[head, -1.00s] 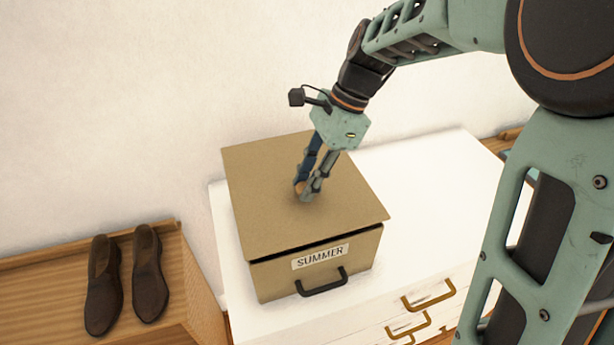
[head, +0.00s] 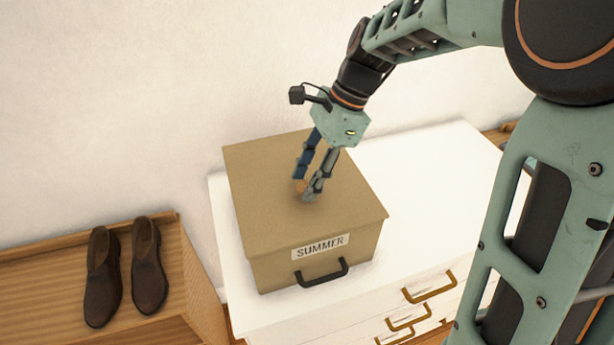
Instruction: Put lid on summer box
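The summer box (head: 365,250) is a tan box with a "SUMMER" label and a dark front handle. It stands on the white dresser. Its tan lid (head: 265,195) lies flat over the top, with no clear gap at the front edge. My gripper (head: 304,190) points down at the middle of the lid, its fingertips around or beside a small orange-brown knob (head: 300,186). The fingers partly hide the knob, so I cannot tell whether they grip it.
The white dresser (head: 435,175) has free top surface to the right of the box. Brown shoes (head: 125,275) stand on a wooden bench (head: 50,310) at the left. A pale wall rises close behind the box.

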